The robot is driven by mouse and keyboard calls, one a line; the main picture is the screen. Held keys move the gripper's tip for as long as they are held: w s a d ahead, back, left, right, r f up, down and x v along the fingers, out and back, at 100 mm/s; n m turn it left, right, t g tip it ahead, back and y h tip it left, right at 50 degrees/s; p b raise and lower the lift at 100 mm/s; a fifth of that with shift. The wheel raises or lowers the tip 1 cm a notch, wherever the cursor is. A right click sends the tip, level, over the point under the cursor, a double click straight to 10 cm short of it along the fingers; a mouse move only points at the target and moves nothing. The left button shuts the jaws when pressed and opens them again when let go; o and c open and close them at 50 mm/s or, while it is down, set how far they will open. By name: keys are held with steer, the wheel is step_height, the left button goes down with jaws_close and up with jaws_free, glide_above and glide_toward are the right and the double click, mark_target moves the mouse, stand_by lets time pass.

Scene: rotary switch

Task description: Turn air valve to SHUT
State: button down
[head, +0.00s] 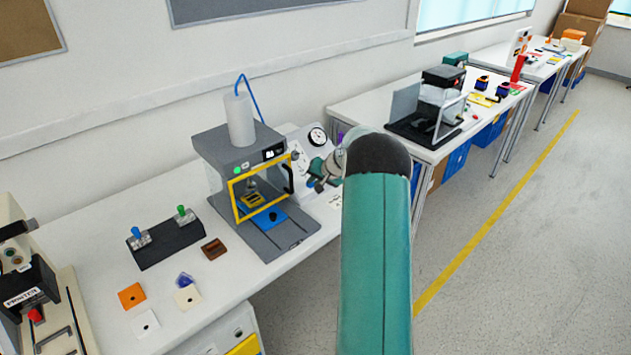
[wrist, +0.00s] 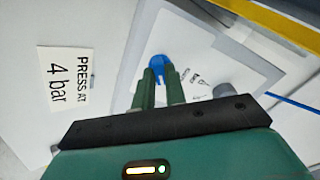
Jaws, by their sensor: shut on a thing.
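The air valve's blue knob (wrist: 159,61) sits on a light panel in the wrist view. My gripper (wrist: 160,74) has its two green fingers shut on the knob, one on each side. The fingers hide part of the knob, so I cannot tell which way it points. Small dark lettering lies to the right of it, too small to read. In the head view the panel (head: 301,139) with a round gauge (head: 317,136) stands behind the press, and my arm hides much of its right side.
The grey press (head: 237,150) with a yellow-framed guard stands just left of the panel. A "PRESS AT 4 bar" label (wrist: 67,80) lies left of the knob in the wrist view. A grey round part (wrist: 222,90) is on the right.

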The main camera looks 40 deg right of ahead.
steer(key=n, duration=0.5)
steer(key=shift+a+n, duration=0.15)
steer(key=shift+n, duration=0.15)
steer(key=n, duration=0.4)
steer(key=shift+r+n, duration=0.1)
steer(key=shift+n, duration=0.3)
steer(key=c, duration=1.5)
jaws_free()
steer(key=shift+o, duration=0.3)
steer(key=shift+s, duration=0.1)
steer(key=v, duration=1.3)
steer(key=shift+s+r, duration=0.15)
steer(key=shift+r, duration=0.1)
